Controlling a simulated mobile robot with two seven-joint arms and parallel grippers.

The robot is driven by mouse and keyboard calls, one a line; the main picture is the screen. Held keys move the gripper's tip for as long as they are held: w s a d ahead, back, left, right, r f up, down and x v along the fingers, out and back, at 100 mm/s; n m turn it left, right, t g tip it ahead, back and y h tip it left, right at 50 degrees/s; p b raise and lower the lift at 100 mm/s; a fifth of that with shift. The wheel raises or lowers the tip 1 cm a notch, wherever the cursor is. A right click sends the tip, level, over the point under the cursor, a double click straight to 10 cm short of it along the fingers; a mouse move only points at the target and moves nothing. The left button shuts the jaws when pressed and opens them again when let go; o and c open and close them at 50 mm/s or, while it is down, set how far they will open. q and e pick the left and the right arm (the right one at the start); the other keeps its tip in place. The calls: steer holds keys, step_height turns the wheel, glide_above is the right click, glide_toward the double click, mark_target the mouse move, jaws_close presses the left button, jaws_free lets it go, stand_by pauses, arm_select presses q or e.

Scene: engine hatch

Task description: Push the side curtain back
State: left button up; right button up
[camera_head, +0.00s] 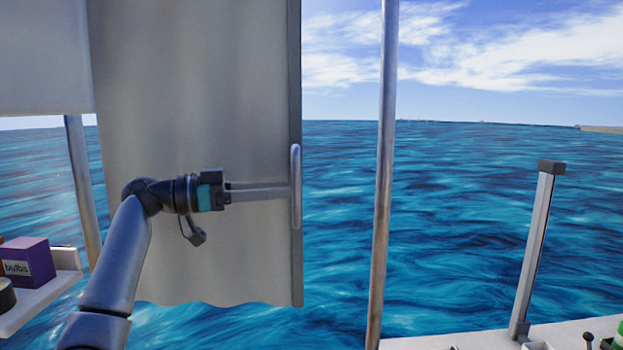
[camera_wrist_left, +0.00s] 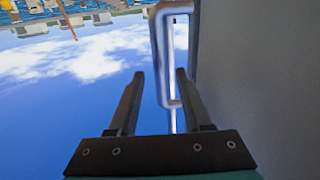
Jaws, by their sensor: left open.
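The side curtain (camera_head: 200,90) is a grey hanging sheet with a wavy lower hem and a stiff bar along its right edge. A metal loop handle (camera_head: 295,187) is on that bar. My left gripper (camera_head: 288,190) is at the handle, with its fingers pointing right across the curtain. In the left wrist view the fingers (camera_wrist_left: 158,78) are apart, and the handle (camera_wrist_left: 158,60) reaches down between their tips. The curtain (camera_wrist_left: 255,70) fills the right of that view. I cannot tell whether a finger touches the handle. My right gripper is not in view.
A metal post (camera_head: 383,170) stands right of the curtain, with an open gap between them. A shorter capped post (camera_head: 535,245) stands further right on a white ledge. At left, a purple bulbs box (camera_head: 27,262) sits on a white shelf (camera_head: 45,295). Open water lies beyond.

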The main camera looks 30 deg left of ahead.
arm_select(q)
steer(key=p+x, duration=0.2)
steer(key=x, duration=0.5)
jaws_close()
stand_by(0.3)
stand_by(1.0)
